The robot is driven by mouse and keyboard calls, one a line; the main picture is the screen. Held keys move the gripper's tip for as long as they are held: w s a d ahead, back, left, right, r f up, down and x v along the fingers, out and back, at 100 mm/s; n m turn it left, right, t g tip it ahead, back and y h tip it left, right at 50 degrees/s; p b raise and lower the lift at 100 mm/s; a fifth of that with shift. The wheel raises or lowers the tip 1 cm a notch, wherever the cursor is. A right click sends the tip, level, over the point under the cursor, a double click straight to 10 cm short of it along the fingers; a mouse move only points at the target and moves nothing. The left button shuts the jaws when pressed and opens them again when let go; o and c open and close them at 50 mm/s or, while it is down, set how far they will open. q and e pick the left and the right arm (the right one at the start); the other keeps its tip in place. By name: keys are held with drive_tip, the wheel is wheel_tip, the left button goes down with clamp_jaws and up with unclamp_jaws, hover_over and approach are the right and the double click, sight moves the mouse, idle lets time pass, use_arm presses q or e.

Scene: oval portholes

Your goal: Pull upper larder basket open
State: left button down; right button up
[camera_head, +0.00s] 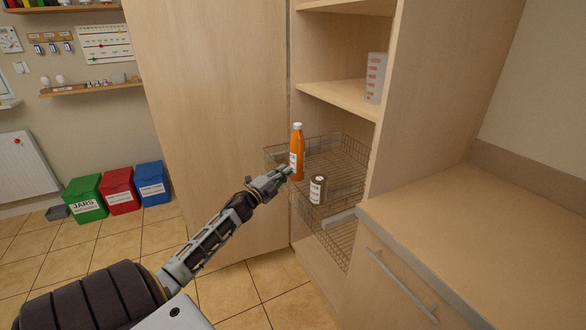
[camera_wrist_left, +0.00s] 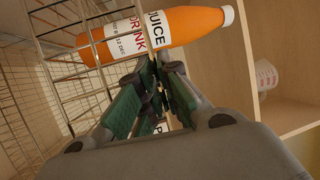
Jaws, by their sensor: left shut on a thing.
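The upper larder basket (camera_head: 346,152) is a wire basket in the tall open cabinet. Its front corner at the left sticks out a little past the cabinet edge. In the left wrist view, the fingers (camera_wrist_left: 150,82) close just in front of the bottle (camera_wrist_left: 150,35), beside the basket wires (camera_wrist_left: 62,80); the exact grip point is hidden. My right gripper is not in view.
A lower wire basket (camera_head: 340,238) sits below. A large wooden door panel (camera_head: 215,110) stands to the left. The counter (camera_head: 480,220) and a drawer with a bar handle (camera_head: 400,285) are at right. The tiled floor in front is clear.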

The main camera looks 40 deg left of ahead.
use_arm(q)
drive_tip(key=s+a+p, duration=0.3)
drive_tip(key=s, duration=0.6)
drive_tip(key=shift+s+a, duration=0.15)
drive_tip(key=shift+a, duration=0.2)
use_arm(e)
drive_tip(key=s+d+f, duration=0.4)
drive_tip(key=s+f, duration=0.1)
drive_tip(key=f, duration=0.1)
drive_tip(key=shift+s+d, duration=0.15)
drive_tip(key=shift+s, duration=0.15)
use_arm(q)
drive_tip(key=shift+f, duration=0.1)
drive_tip(key=c, duration=1.6)
unclamp_jaws()
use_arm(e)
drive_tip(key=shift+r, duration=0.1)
use_arm(q)
drive_tip(key=shift+s, duration=0.1)
drive_tip(key=shift+s+f, duration=0.35)
drive_tip(key=shift+s, duration=1.6)
drive_tip(key=shift+s+f, duration=0.35)
drive_tip(key=shift+s, duration=1.55)
drive_tip(key=shift+s+f, duration=0.35)
drive_tip(key=shift+s, duration=1.6)
